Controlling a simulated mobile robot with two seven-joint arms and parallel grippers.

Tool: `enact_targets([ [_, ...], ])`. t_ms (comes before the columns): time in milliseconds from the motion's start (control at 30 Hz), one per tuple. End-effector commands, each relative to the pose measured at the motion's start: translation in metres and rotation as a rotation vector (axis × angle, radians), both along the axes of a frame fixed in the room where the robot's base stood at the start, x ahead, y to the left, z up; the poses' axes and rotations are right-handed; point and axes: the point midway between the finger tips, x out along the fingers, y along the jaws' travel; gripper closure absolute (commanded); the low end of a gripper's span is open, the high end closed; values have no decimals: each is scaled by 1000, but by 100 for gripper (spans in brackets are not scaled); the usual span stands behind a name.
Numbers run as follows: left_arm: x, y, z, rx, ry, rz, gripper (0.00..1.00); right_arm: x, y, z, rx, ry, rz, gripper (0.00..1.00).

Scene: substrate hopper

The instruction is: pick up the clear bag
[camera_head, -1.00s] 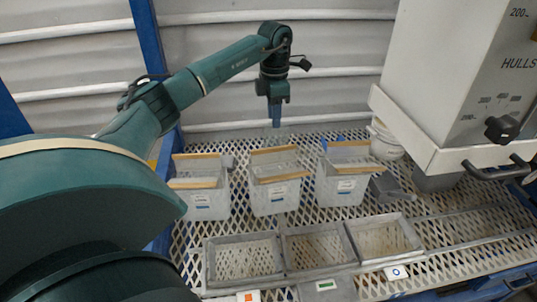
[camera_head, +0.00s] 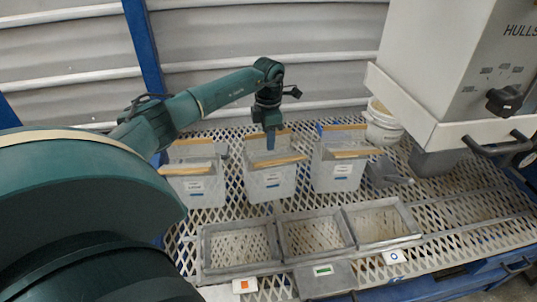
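Three clear, whitish bags with tan strips along their top edges and small labels stand upright in a row on the mesh bench: a left bag (camera_head: 199,190), a middle bag (camera_head: 270,187) and a right bag (camera_head: 336,178). My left gripper (camera_head: 270,142) points straight down at the mouth of the middle bag, between its back and front strips. Its blue fingers look like one narrow piece from here, so I cannot tell their gap or whether they touch the bag. My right gripper is out of view.
A row of grey open frames (camera_head: 279,240) lies in front of the bags, with marked tags before it. A grey scoop (camera_head: 385,175) lies right of the bags. White buckets (camera_head: 383,130) and a large hopper (camera_head: 445,70) stand at the right.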

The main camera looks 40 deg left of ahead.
Motion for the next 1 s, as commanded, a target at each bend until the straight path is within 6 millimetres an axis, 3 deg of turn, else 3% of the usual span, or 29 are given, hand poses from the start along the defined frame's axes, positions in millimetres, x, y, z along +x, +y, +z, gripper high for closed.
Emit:
enact_targets([
  [200, 0, 0, 0, 0, -2, 0, 69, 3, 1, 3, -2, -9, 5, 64],
  [600, 0, 0, 0, 0, -1, 1, 100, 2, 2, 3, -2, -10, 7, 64],
  [1000, 0, 0, 0, 0, -2, 1, 100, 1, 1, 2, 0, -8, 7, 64],
])
